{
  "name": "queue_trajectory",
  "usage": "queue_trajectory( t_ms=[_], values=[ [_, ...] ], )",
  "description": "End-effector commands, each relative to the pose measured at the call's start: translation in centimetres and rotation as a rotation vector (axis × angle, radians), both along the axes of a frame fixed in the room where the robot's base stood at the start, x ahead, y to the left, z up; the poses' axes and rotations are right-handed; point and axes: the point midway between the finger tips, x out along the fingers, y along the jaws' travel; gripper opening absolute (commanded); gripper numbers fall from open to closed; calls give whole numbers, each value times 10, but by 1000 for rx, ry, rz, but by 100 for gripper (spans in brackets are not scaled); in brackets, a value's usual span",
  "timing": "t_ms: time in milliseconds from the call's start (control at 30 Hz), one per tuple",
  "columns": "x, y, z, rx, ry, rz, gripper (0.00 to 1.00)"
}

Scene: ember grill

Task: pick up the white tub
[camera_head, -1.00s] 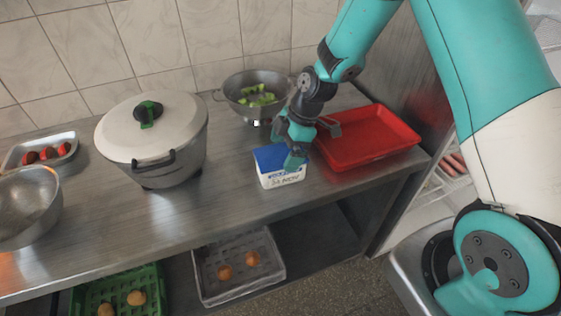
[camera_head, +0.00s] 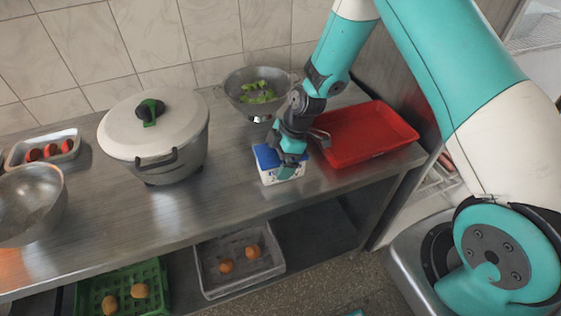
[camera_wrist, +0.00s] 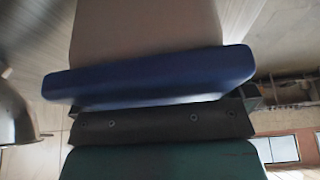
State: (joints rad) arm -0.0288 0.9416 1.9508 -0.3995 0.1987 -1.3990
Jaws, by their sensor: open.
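The white tub (camera_head: 268,176) with a blue lid (camera_head: 264,155) stands upright on the steel counter, left of the red tray. My gripper (camera_head: 288,170) is open and down at the tub, with a finger in front of its near side in the head view. In the wrist view the blue lid (camera_wrist: 150,77) lies close across the middle of the picture, with a dark gripper part just below it. The far finger and any contact with the tub's sides are hidden.
A red tray (camera_head: 395,112) lies close to the right of my gripper. A colander (camera_head: 236,82) with green pieces stands behind, and a large lidded pot (camera_head: 190,150) stands to the left. The counter's front edge is near the tub.

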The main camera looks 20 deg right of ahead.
Motion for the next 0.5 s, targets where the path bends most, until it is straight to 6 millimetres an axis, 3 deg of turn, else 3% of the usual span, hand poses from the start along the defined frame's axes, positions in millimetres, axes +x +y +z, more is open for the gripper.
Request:
queue_trajectory(
  t_ms=[100,333,500],
  values=[
    [0,0,-2,0,0,0,100],
    [0,0,-1,0,0,0,48],
    [0,0,0,1,-1,0,48]
  ],
)
